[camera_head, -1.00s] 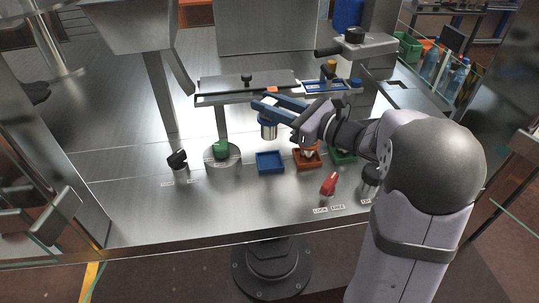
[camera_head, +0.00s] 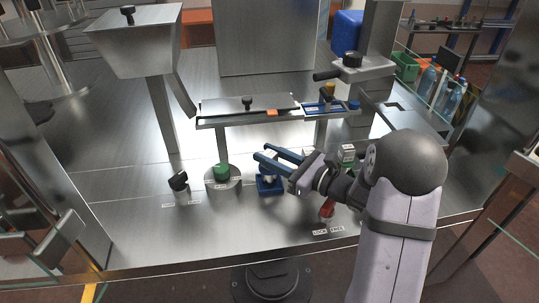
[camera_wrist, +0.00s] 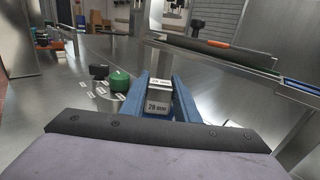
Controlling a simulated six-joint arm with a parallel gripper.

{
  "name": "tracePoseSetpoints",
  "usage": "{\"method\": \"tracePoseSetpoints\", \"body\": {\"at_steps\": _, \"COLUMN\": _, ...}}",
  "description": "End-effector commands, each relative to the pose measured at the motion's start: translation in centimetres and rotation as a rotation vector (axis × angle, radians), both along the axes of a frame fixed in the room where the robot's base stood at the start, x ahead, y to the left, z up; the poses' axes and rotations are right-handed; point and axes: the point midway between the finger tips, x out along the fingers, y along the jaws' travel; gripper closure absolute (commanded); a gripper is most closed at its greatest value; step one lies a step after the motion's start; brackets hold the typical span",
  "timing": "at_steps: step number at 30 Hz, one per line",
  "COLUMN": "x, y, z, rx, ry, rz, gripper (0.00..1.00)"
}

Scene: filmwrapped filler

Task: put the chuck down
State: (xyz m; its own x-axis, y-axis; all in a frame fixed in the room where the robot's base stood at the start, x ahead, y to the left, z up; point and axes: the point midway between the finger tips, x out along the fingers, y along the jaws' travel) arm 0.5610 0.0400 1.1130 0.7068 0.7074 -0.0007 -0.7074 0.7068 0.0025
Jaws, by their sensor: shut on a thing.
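My gripper (camera_head: 264,153) has blue fingers shut on the chuck, a metal piece (camera_wrist: 159,103) with a "mm" size label on its side, seen between the fingers in the wrist view. The first digits of the label are hard to read. In the head view the chuck is mostly hidden by the fingers. The blue square tray (camera_head: 270,190) lies on the steel table directly under the held chuck. I cannot tell whether the chuck touches the tray.
A green knob (camera_head: 221,171) on a round base and a black knob (camera_head: 178,180) stand left of the tray. A red handle (camera_head: 327,209) is at the right, near my arm. A raised rail (camera_head: 235,117) runs behind. A labelled metal block (camera_head: 347,152) stands beyond my wrist.

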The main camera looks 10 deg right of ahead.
Motion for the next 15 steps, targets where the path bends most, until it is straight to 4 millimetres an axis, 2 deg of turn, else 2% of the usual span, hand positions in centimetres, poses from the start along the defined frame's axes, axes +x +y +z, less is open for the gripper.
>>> {"method": "tracePoseSetpoints", "body": {"at_steps": 15, "x": 0.03, "y": -0.01, "z": -0.82, "rx": 0.001, "ry": -0.005, "rz": -0.001, "gripper": 1.00}}
